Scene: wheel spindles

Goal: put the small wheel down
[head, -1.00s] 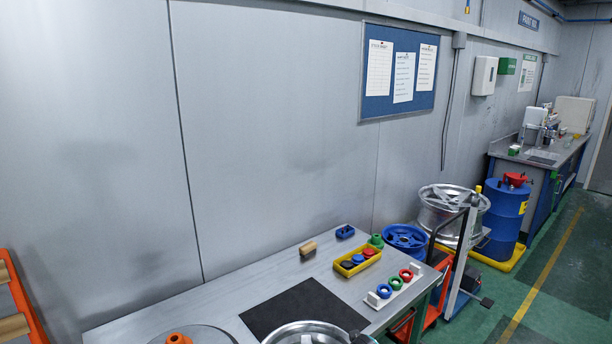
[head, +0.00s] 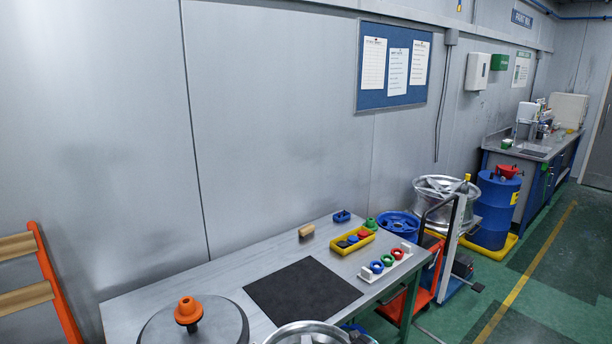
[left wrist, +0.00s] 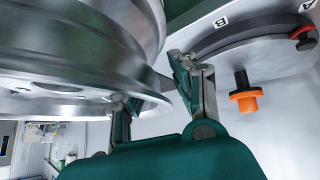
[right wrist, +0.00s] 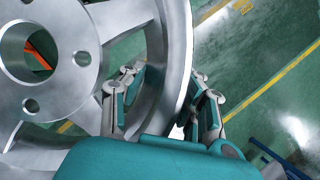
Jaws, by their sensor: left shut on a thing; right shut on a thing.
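The small wheel, silver metal, shows only its upper rim (head: 305,332) at the bottom edge of the head view. Its rim fills the upper left of the left wrist view (left wrist: 75,70), and its hub and spokes show at the left of the right wrist view (right wrist: 90,70). My left gripper (left wrist: 150,92) is shut on the rim. My right gripper (right wrist: 172,88) is shut on the rim at another place. The wheel's underside and what is below it are hidden in the head view.
The bench (head: 225,280) has a clear dark mat (head: 303,290). An orange rack (head: 58,285) is far left.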

